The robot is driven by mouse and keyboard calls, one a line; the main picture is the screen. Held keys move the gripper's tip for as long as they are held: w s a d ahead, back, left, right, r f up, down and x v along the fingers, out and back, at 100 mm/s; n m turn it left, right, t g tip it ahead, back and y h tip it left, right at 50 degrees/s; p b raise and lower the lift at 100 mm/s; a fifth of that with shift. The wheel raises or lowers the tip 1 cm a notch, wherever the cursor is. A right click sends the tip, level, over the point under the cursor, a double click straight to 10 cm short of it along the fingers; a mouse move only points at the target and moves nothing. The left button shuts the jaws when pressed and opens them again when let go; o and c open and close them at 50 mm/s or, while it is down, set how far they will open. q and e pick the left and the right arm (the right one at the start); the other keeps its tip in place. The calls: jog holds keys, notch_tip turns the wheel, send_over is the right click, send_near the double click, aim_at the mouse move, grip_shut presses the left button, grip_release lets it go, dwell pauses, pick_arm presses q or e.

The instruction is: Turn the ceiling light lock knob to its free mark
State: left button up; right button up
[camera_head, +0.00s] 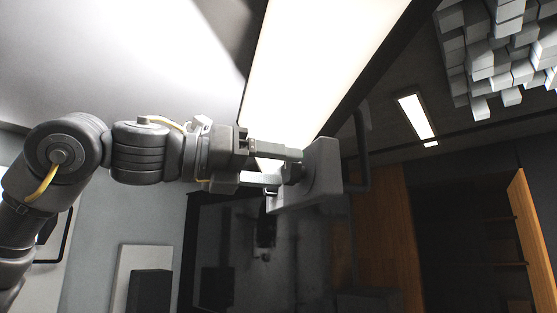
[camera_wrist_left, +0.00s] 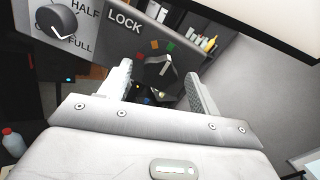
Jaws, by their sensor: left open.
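The lock knob (camera_wrist_left: 163,68) is dark and sits on a grey control box (camera_head: 322,172) beside the bright ceiling light panel (camera_head: 318,62). My right gripper is not in view.
A second dark knob (camera_wrist_left: 57,22), with HALF and FULL labels, is on the same box at the upper left of the wrist view. A dark bar (camera_head: 361,150) stands right of the box. A wooden panel (camera_head: 380,230) and dark shelves (camera_head: 500,235) are farther back.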

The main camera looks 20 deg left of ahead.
pick_arm(q)
jog(key=shift+w+d, duration=0.1)
jog(key=shift+d, duration=0.05)
jog(key=c, duration=1)
jog(key=shift+o, duration=0.2)
jog(key=n+b, duration=0.1)
jog(key=n, duration=0.3)
jog(key=shift+f+n, duration=0.15)
jog(key=shift+n, duration=0.25)
jog(key=n+b, duration=0.1)
jog(key=n, duration=0.3)
jog(key=shift+w+n, duration=0.1)
jog(key=shift+n, duration=0.2)
jog(key=n+b, duration=0.1)
jog(key=n, duration=0.3)
jog(key=shift+f, duration=0.1)
jog(key=shift+n+b, duration=0.65)
jog(key=shift+n, duration=1.55)
